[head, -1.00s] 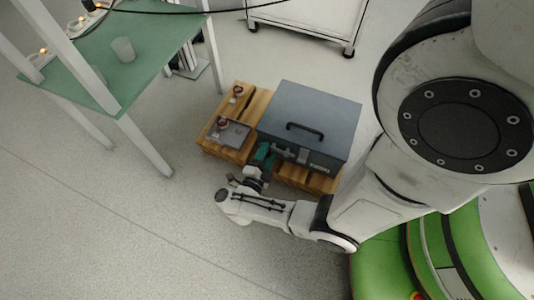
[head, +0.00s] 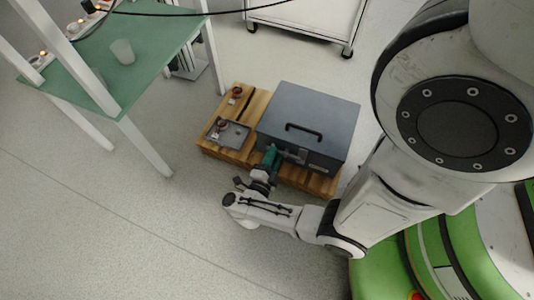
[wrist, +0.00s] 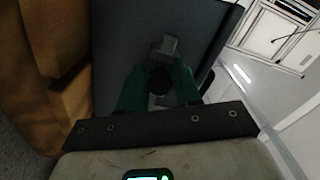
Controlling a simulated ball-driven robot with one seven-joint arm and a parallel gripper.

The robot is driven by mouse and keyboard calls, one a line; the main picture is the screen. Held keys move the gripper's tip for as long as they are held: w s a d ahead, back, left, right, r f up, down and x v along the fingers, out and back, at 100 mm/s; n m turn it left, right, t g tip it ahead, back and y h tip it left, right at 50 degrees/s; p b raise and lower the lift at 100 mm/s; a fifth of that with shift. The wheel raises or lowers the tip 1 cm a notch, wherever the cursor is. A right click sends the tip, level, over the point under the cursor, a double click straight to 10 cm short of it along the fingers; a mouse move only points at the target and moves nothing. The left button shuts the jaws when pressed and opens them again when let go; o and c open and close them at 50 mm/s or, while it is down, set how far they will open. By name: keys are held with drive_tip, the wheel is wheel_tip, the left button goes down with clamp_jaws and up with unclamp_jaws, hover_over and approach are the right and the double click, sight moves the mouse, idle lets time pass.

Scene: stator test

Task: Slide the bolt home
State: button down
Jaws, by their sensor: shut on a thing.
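A dark grey metal box (head: 312,112) with a black handle on its lid sits on a low wooden pallet. On its front face is a light grey bolt fitting (head: 294,154). My gripper (head: 272,153), with green fingers, is at the left end of this fitting. In the wrist view my gripper (wrist: 160,74) is shut on a dark round bolt knob (wrist: 159,81), with one finger on each side. A grey block of the fitting (wrist: 166,47) shows just beyond the knob. How far the bolt sits in its catch is hidden by the fingers.
On the wooden pallet (head: 218,150), left of the box, lie a grey tray (head: 231,135) and small copper-coloured parts (head: 235,92). A green-topped table (head: 92,68) with a cup (head: 122,51) stands at the left. The floor at lower left is clear.

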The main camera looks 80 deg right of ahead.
drive_tip(key=shift+s+a, duration=0.15)
drive_tip(key=shift+s, duration=0.4)
drive_tip(key=c, duration=0.9)
unclamp_jaws()
drive_tip(key=v, duration=1.1)
